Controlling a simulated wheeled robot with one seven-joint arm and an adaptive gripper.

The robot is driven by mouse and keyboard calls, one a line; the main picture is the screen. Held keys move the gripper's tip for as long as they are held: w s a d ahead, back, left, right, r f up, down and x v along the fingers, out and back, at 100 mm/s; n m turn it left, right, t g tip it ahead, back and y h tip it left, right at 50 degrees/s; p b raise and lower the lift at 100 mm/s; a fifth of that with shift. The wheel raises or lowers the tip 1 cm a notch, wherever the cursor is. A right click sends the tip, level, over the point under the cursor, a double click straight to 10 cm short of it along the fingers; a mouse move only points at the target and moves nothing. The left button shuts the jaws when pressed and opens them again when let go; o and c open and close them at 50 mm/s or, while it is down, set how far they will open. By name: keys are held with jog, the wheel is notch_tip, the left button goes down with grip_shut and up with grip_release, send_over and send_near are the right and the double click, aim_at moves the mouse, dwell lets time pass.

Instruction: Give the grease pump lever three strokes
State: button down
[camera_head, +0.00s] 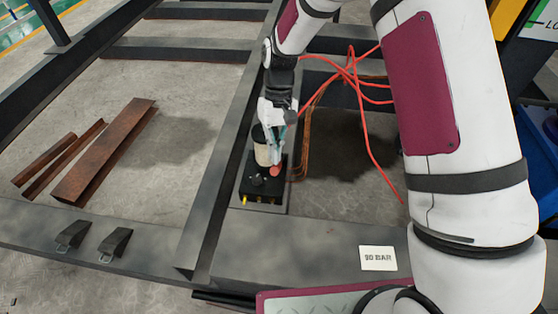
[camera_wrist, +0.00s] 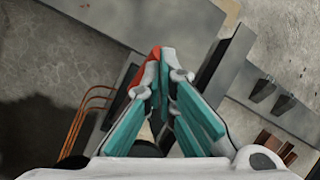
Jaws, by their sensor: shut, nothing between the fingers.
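The grease pump (camera_head: 262,190) is a black block on a plate on the dark frame beam, with a pale reservoir cylinder (camera_head: 262,150) standing on it. A red knob (camera_head: 276,172), apparently the lever's end, shows at the pump's right side. My gripper (camera_head: 277,158) points down just above the red knob, beside the reservoir. In the wrist view my gripper's teal fingers (camera_wrist: 167,55) meet at the tips with nothing between them. A red part (camera_wrist: 143,75) shows right behind the left fingertip. The lever's shaft is mostly hidden, and I cannot tell whether the fingertips touch the knob.
Orange-red cables (camera_head: 352,75) loop right of the pump, and copper-coloured lines (camera_head: 312,120) run behind it. A "90 BAR" card (camera_head: 378,258) lies on the front beam. Black wedges (camera_head: 115,242) sit on the left beam. Rusty steel sections (camera_head: 105,150) lie on the floor.

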aim_at(274, 172)
dwell(0.4)
jog(key=shift+s+a+f, duration=0.1)
jog(key=shift+s+f, duration=0.35)
jog(key=shift+f, duration=0.05)
jog(key=shift+s+f, duration=0.1)
jog(key=shift+s+a+f, duration=0.1)
jog(key=shift+s+f, duration=0.3)
jog(key=shift+s+a+f+b, duration=0.1)
jog(key=shift+s+f+b, duration=0.35)
jog(key=shift+f, duration=0.1)
dwell(0.4)
jog(key=shift+s+f, duration=0.4)
jog(key=shift+f, duration=0.15)
